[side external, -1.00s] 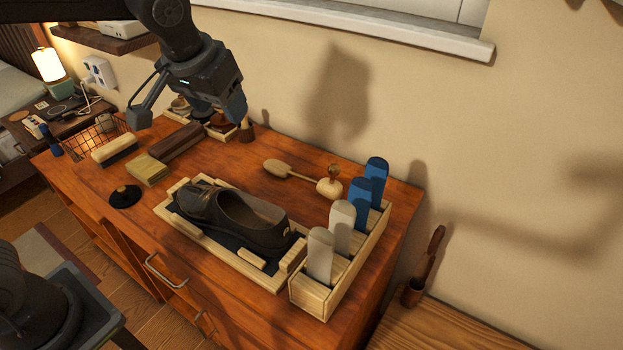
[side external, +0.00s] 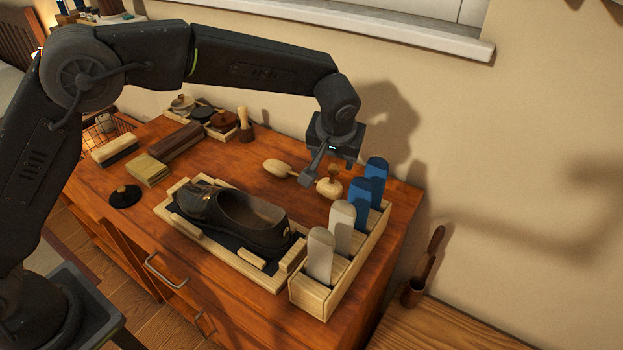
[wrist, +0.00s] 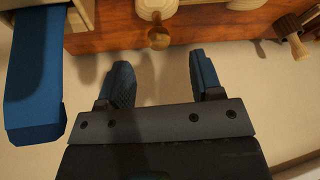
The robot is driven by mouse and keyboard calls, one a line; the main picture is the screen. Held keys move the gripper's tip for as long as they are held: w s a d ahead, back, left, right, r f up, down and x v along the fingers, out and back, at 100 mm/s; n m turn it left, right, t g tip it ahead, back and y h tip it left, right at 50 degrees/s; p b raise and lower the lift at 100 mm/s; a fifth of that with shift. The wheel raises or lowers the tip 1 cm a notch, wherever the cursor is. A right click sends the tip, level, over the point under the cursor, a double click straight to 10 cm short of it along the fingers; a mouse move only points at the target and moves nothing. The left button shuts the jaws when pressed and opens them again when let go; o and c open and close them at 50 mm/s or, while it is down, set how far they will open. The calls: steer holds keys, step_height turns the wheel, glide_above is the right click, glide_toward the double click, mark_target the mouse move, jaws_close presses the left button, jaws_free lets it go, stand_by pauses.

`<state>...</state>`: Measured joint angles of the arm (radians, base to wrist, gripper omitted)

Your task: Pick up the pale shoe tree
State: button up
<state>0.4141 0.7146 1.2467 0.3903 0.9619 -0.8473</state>
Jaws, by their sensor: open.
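The pale shoe tree (side external: 276,168) lies on the wooden dresser top, behind the dark shoe. Its rounded heel block (side external: 329,189) has a brown knob on it, and part of its thin middle is hidden by my gripper. My gripper (side external: 328,169) hangs over the heel end, open and empty. In the wrist view the shoe tree (wrist: 154,7) is cut off by the top edge. Its knob shows just beyond the gap between my two fingertips (wrist: 161,66).
A divided wooden box (side external: 312,299) with upright blue and pale paddle-shaped pieces stands close on the right. The dark shoe (side external: 257,235) sits in a shallow tray in front. Brushes and tins stand back left. The wall is close behind.

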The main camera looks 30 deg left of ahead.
mark_target(334, 167)
steer(key=x, duration=0.8)
steer(key=shift+w, duration=0.15)
steer(key=shift+c, duration=0.4)
steer(key=shift+r, duration=0.1)
jaws_close()
